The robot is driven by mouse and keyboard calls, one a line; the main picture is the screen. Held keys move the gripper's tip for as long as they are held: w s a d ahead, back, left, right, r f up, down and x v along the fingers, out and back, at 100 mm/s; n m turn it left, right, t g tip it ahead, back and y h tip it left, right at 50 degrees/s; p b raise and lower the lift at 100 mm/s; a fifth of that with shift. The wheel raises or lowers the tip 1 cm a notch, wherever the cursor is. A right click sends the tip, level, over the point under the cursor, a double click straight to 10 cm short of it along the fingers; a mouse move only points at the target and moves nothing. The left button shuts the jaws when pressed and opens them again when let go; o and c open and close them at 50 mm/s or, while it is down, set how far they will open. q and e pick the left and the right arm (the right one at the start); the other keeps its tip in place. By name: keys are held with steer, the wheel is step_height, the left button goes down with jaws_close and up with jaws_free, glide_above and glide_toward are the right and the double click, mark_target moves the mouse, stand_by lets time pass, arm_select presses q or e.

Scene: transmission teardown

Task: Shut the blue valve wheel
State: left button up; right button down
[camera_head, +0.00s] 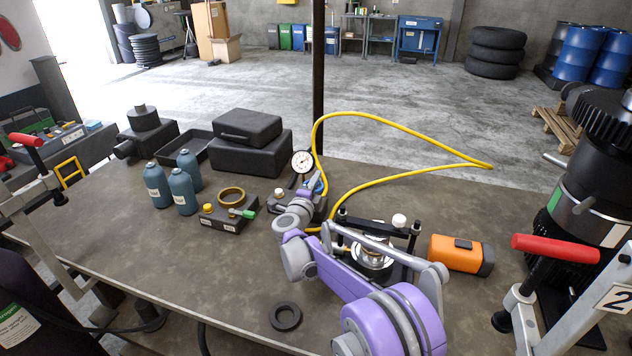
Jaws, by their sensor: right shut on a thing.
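The blue valve wheel (319,187) shows as a small blue patch beside the round pressure gauge (302,161), on a small dark pump unit (280,199) on the workbench. My right gripper (313,189), at the end of the purple and grey arm, is at the wheel and shut on it. The fingers and arm hide most of the wheel, so its turn position cannot be read. My left gripper is not in view.
A yellow hose (405,117) loops from the pump across the bench.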

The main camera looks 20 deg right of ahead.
steer(key=shift+s+d+m+g+h, duration=0.1)
steer(key=shift+m+g+h, duration=0.75)
steer(key=shift+h, duration=0.25)
steer(key=shift+s+d+m+g+h, duration=0.15)
steer(key=shift+m+g+h, duration=0.7)
steer(key=shift+h, duration=0.05)
steer(key=shift+s+d+m+g+h, duration=0.1)
steer(key=shift+s+m+g+h, duration=0.05)
steer(key=shift+m+g+h, duration=0.65)
steer(key=shift+s+d+m+g+h+p, duration=0.15)
steer(key=shift+m+g+h+p, duration=0.3)
steer(key=shift+g, duration=0.45)
steer(key=shift+s+d+m+g+h+p, duration=0.15)
steer(key=shift+s+m+g+h, duration=0.1)
steer(key=shift+m+g, duration=0.55)
steer(key=shift+a, duration=0.1)
steer(key=c, duration=1.1)
jaws_free()
steer(key=shift+c, duration=0.2)
steer(key=b+v, duration=0.1)
steer(key=v, duration=0.9)
steer(key=shift+a, duration=0.4)
